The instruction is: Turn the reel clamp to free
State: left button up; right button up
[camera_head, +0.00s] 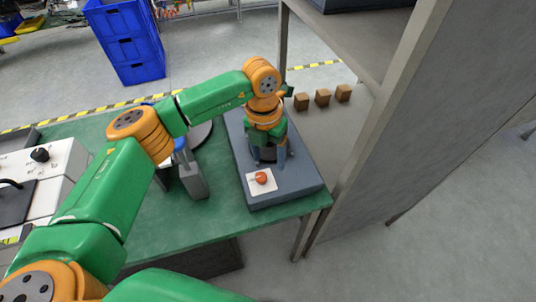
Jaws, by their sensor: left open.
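A red-orange knob (262,178) sits on a small white plate (252,187) at the near end of a blue-grey block (290,190) on the green bench. I cannot tell for sure if this knob is the reel clamp. My left gripper (269,160) points down over the block, just behind the knob and apart from it in the picture. Its jaws are open, with a dark part of the block's fitting partly hidden between and under them. A dark round disc (203,132) beside the block is partly hidden by my left arm. My right gripper is out of view.
The green bench (240,228) has a grey upright piece (194,182) left of the block and a white box with a black knob (40,155) at far left. A tall grey rack (400,120) stands close on the right, with small brown blocks (322,97) behind.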

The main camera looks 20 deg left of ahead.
aim_at(261, 176)
pick_arm(q)
jog(key=shift+a+r+y, duration=0.1)
jog(key=shift+a+y, duration=0.3)
jog(key=shift+a, duration=0.5)
jog(key=shift+s+f+p, duration=0.45)
jog(key=shift+f+p, duration=0.05)
jog(key=shift+f, duration=0.15)
jog(key=shift+s+f+p, duration=0.45)
jog(key=shift+f, duration=0.15)
jog(key=f, duration=0.3)
jog(key=shift+w+d+f, duration=0.15)
jog(key=shift+w+f, duration=0.25)
jog(key=shift+s+r, duration=0.1)
jog(key=shift+s, duration=0.1)
jog(key=c, duration=0.6)
grip_shut()
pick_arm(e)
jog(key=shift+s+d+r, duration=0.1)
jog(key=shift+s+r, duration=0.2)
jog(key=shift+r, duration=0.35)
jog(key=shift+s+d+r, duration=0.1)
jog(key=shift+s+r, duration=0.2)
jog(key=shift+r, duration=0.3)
